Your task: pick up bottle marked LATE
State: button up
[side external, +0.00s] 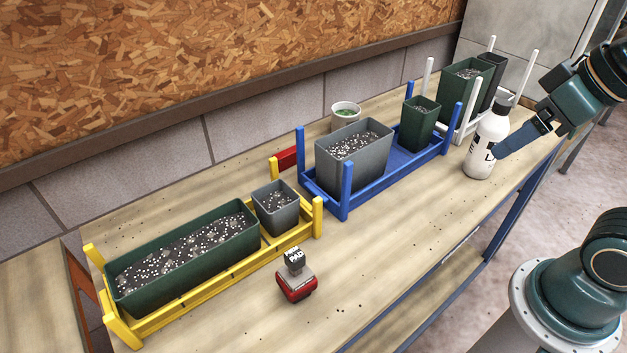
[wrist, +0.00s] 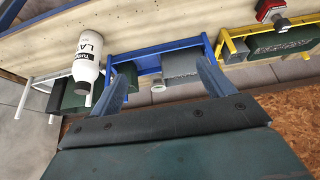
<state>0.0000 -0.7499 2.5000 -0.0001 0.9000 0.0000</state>
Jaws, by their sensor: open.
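A white bottle with a dark cap (side external: 484,150) stands upright on the bench near its right end, beside the white rack. Its label shows "LA" in large letters; my finger hides the rest in the side view. In the wrist view the bottle (wrist: 87,62) is left of my left finger, outside the gap between the fingers. My gripper (side external: 512,143) is open and empty, just right of the bottle and overlapping its edge in the side view. In the wrist view my gripper (wrist: 162,68) shows two blue fingers spread wide. Whether a finger touches the bottle cannot be told.
A blue rack (side external: 345,200) holds a grey and a green pot. A white rack (side external: 464,133) behind the bottle holds tall pots. A yellow rack (side external: 228,274) with planters is at left. A red stamp (side external: 296,278) and a small cup (side external: 345,115) stand apart. The front bench is mostly clear.

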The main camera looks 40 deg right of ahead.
dwell(0.3)
notch_tip(320, 180, up, 3)
jog(key=m+g, duration=0.6)
jog(key=m, duration=0.6)
send_over(503, 102)
jog(key=shift+s+f, duration=0.1)
jog(key=shift+f, duration=0.1)
notch_tip(503, 102, down, 8)
jog(key=shift+f, duration=0.2)
